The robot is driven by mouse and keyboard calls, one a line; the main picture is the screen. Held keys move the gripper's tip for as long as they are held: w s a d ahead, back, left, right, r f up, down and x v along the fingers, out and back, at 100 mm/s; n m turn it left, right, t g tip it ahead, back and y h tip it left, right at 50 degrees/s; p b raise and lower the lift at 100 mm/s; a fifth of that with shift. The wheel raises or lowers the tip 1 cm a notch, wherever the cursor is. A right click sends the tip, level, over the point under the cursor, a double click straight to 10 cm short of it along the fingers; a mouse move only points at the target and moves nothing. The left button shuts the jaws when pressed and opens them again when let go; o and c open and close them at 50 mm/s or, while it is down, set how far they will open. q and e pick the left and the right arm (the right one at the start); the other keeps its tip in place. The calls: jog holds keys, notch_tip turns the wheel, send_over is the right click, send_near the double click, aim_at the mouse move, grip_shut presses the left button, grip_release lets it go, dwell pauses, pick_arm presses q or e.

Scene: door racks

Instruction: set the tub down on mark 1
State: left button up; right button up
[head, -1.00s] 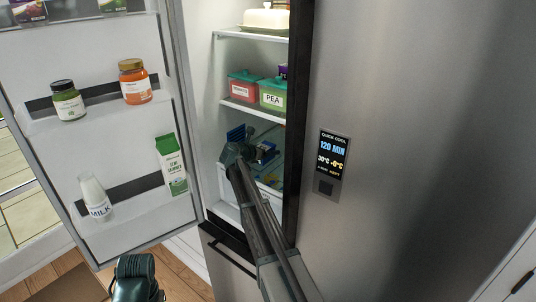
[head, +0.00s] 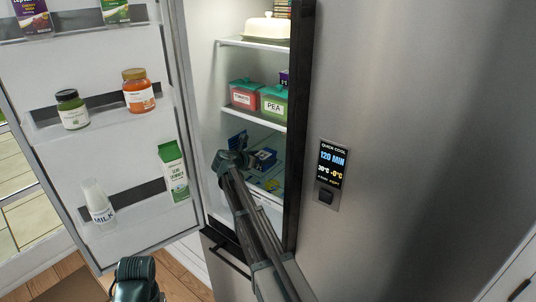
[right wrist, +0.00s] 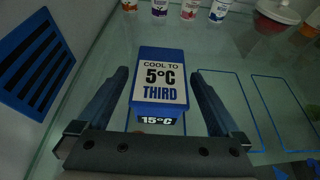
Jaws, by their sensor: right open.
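The blue tub (right wrist: 158,62) has a white label reading "COOL TO 5°C THIRD" and a "15°C" strip below. It stands upright on the glass shelf (right wrist: 225,50), between the fingers of my open right gripper (right wrist: 159,78), with gaps on both sides. In the head view my right gripper (head: 243,160) reaches into the fridge beside the blue tub (head: 265,158). Blue outlined marks (right wrist: 256,110) lie on the shelf to the right. I read no numbers on them, and cannot tell whether the tub is on a mark. My left gripper's fingers do not show.
A blue slatted vent (right wrist: 36,64) is on the left wall. Several small pots (right wrist: 190,9) and a red bowl (right wrist: 277,12) stand at the back. The open door (head: 105,150) holds jars and cartons. A shelf with a pea tub (head: 274,104) is above.

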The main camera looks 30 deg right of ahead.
jog(key=p+v, duration=0.2)
jog(key=v, duration=0.5)
jog(key=shift+s+a+r, duration=0.15)
jog(key=shift+a, duration=0.05)
jog(key=s+a+f+m+g+y, duration=0.1)
jog(key=s+a+f+m+y, duration=0.2)
jog(key=s+a+m, duration=0.3)
jog(key=s+a+f+m+g+y, duration=0.2)
jog(key=s+a+f+m+y, duration=0.2)
jog(key=s+a, duration=1.2)
jog(key=s+a+f+m+g+y, duration=0.2)
jog(key=s+a+f+m+y, duration=0.2)
jog(key=s+a, duration=0.7)
notch_tip(320, 180, down, 3)
jog(key=s+m, duration=0.1)
jog(key=m, duration=0.3)
jog(key=shift+a+r+m, duration=0.25)
jog(key=shift+a+m, duration=0.05)
